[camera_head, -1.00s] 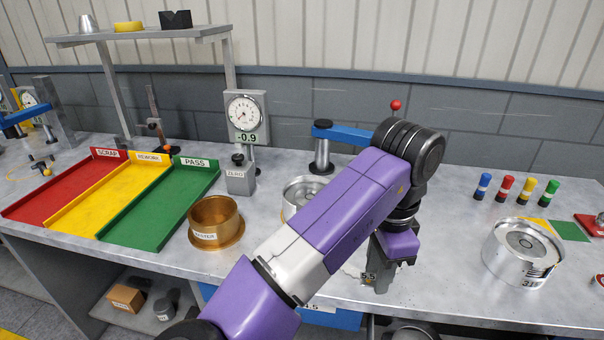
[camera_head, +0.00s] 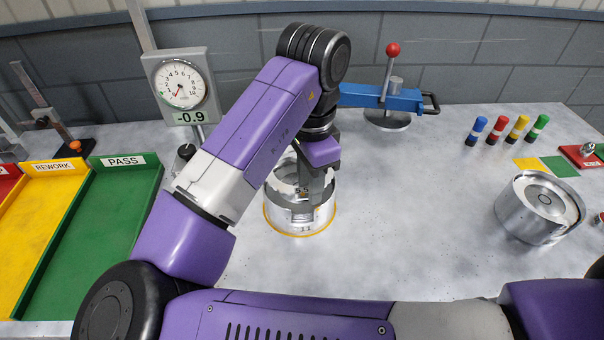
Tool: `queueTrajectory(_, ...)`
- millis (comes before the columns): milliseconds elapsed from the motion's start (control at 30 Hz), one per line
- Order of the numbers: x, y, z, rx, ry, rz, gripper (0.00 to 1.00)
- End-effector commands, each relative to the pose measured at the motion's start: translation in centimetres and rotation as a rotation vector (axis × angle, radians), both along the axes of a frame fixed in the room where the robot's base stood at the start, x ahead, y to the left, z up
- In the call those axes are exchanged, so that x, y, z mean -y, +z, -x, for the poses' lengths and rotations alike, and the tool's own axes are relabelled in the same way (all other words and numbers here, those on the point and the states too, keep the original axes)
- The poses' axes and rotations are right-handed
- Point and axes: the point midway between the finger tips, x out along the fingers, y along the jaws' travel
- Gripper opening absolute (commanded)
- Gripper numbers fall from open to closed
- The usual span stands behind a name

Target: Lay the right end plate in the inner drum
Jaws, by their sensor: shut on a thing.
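A silver drum (camera_head: 299,222) with a yellow-orange ring around its base stands on the bench near the middle. My gripper (camera_head: 303,192) points down at this drum's open top, with its fingertips at about rim height. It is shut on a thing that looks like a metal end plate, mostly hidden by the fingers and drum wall. I cannot tell whether that thing touches the drum. A second silver drum (camera_head: 536,208), wider, stands at the right with a round disc in its top.
A dial gauge (camera_head: 181,88) reading -0.9 stands behind my arm. A blue clamp arm (camera_head: 385,98) with a red-knobbed lever is behind the drum. The green PASS tray (camera_head: 95,235) lies left. Several coloured pegs (camera_head: 497,130) stand at back right. The bench between the drums is clear.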

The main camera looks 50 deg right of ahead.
Motion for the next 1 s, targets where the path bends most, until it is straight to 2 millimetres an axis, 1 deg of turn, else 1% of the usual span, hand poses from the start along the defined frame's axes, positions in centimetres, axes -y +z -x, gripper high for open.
queueTrajectory(700, 0.0, -4.6, 0.0, 0.0, 0.001, 0.001, 0.0)
queueTrajectory(833, 0.0, -5.2, 0.0, 0.0, 0.001, 0.001, 0.0)
queueTrajectory(1000, 0.0, -5.4, 0.0, 0.001, 0.0, 0.0, 0.0)
